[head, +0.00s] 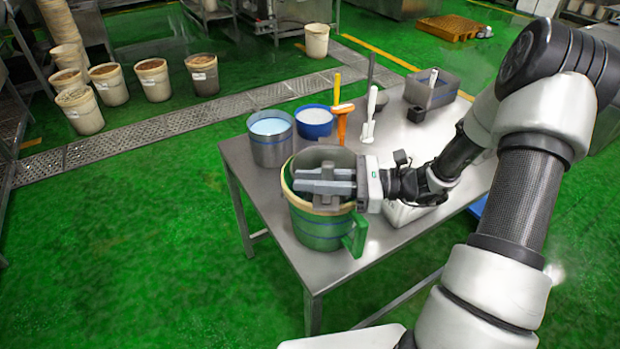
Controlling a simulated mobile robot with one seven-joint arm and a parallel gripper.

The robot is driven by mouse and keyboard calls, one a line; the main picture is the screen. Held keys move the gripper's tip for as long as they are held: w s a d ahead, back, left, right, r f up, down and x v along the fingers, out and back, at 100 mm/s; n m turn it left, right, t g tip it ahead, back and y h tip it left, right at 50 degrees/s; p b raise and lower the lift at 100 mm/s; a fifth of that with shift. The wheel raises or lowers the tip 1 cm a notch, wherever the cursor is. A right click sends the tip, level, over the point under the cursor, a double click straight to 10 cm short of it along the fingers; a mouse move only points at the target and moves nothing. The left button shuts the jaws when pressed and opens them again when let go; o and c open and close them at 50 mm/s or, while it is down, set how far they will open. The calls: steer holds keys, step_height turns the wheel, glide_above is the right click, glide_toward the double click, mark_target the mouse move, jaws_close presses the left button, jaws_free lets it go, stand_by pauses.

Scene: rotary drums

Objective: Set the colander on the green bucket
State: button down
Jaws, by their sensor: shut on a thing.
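The green bucket (318,233) stands upright near the table's front left corner, its green handle at the right. It has a cream-coloured band near the top. A grey metal vessel that looks like the colander (326,157) shows at the bucket's mouth, behind my fingers. My gripper (325,183) reaches in from the right, level, over the bucket's mouth. It is shut on the colander. The fingers hide much of the mouth and the gripped part. I cannot tell whether the colander rests on the bucket's rim or is held just above it.
The steel table (375,245) also holds a metal pot (271,140) of pale blue liquid, a blue bowl (314,122), an orange-handled tool (342,115), a white tool (370,115) and a grey bin (431,90). A white object sits under my wrist. The table's front right is clear.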

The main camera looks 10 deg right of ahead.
steer(key=shift+f, duration=0.25)
steer(key=c, duration=1.6)
jaws_free()
steer(key=b+v, duration=0.1)
steer(key=v, duration=1.6)
steer(key=shift+d+r, duration=0.15)
steer(key=shift+d, duration=0.05)
